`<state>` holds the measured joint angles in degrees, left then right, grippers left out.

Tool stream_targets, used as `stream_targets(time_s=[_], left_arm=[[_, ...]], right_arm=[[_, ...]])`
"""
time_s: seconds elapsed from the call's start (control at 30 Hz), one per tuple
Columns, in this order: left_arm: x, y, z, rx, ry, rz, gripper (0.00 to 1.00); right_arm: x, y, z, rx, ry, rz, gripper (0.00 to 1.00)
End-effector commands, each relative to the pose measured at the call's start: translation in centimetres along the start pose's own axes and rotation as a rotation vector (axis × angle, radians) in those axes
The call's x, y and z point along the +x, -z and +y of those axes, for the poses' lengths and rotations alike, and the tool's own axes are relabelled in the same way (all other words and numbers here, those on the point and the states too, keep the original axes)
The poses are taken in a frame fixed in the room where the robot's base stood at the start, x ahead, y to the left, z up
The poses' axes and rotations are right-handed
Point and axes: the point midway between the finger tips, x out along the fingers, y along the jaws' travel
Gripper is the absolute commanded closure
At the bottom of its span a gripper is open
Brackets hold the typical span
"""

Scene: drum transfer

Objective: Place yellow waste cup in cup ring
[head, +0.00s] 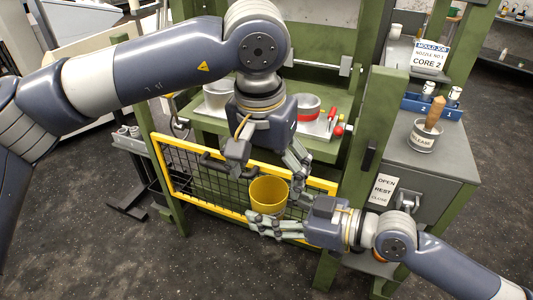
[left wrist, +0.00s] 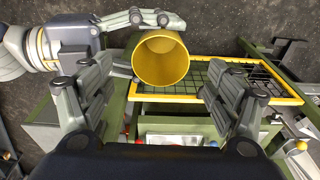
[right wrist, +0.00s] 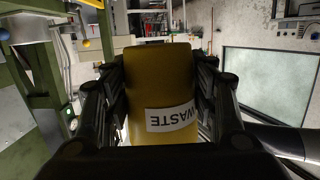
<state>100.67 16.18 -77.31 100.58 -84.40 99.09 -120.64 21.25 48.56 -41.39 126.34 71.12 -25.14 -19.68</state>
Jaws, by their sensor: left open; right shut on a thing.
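The yellow waste cup (head: 269,195) is in my right gripper (head: 268,222), which is shut around its side. The cup is held upright in front of the yellow-framed mesh panel, its open top showing. In the right wrist view the cup (right wrist: 160,90) fills the space between the fingers, with its WASTE label visible. My left gripper (head: 268,165) is open and empty, just above and behind the cup. In the left wrist view the cup (left wrist: 161,58) shows between and beyond the open fingers, apart from them. I cannot make out the cup ring for certain.
The yellow-framed mesh panel (head: 215,200) stands behind the cup on a green frame. A tray on the green shelf holds a red-banded pot (head: 307,107) and a grey pot (head: 218,95). On the right, a grey bench (head: 430,165) bears a RELEASE tin (head: 422,138) with a brush.

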Motion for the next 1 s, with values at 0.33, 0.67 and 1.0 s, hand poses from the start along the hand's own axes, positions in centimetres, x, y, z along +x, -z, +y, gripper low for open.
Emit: stream_targets(time_s=[0.33,0.67,1.0], left_arm=[[5.6,0.0,0.1,-0.001,-0.002,-0.002,0.18],[6.6,0.0,0.1,-0.001,-0.003,0.0,0.18],[6.6,0.0,0.1,-0.001,-0.003,0.0,0.65]], right_arm=[[0.0,0.0,0.0,0.0,0.0,0.0,0.6],[0.0,0.0,0.0,0.0,0.0,0.0,0.6],[0.0,0.0,0.0,0.0,0.0,0.0,0.6]])
